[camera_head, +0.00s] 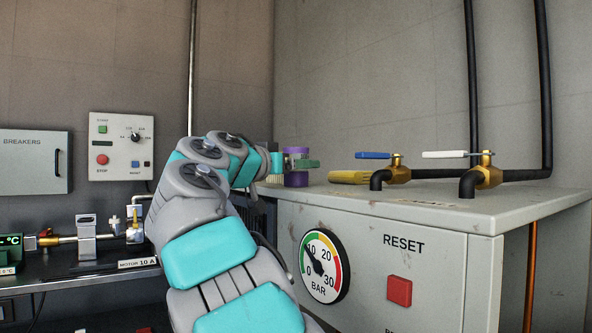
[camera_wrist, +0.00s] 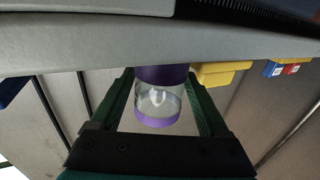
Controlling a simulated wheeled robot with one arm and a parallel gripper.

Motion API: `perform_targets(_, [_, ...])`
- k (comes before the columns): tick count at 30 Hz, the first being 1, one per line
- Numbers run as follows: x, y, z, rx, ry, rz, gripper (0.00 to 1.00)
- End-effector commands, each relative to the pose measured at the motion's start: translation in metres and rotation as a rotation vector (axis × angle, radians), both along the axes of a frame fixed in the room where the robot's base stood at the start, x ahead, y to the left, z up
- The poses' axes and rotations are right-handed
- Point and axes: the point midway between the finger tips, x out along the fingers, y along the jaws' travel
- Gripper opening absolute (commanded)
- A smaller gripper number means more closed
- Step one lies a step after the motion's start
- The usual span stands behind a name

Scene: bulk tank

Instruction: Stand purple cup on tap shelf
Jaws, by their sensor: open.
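The purple cup (camera_head: 297,179) has purple bands and a clear middle. In the head view it stands upright by the left back edge of the tank's grey top (camera_head: 445,205), partly hidden by my gripper. In the wrist view the cup (camera_wrist: 160,102) is between the two green fingers of my gripper (camera_wrist: 162,100), with gaps showing on both sides. My gripper (camera_head: 304,164) is open around the cup. Two brass taps, one with a blue lever (camera_head: 374,155) and one with a white lever (camera_head: 446,154), stand on the tank top. I cannot tell which surface is the tap shelf.
A yellow object (camera_head: 349,178) lies right of the cup. Black pipes (camera_head: 541,90) rise behind the taps. The tank front has a gauge (camera_head: 324,266) and a red reset button (camera_head: 399,291). The front of the tank top is clear. A bench with instruments stands left.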

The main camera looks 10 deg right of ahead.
Motion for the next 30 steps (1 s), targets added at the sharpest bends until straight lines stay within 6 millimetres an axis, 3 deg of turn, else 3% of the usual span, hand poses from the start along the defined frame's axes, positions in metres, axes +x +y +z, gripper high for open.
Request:
perform_targets(5, [-0.0004,0.0005,0.0006,-0.001,-0.001,0.001,0.79])
perform_targets(25, [-0.0008,0.0008,0.001,-0.001,-0.001,0.001,0.03])
perform_targets(30, [-0.0007,0.0007,0.0012,-0.001,-0.002,0.001,0.01])
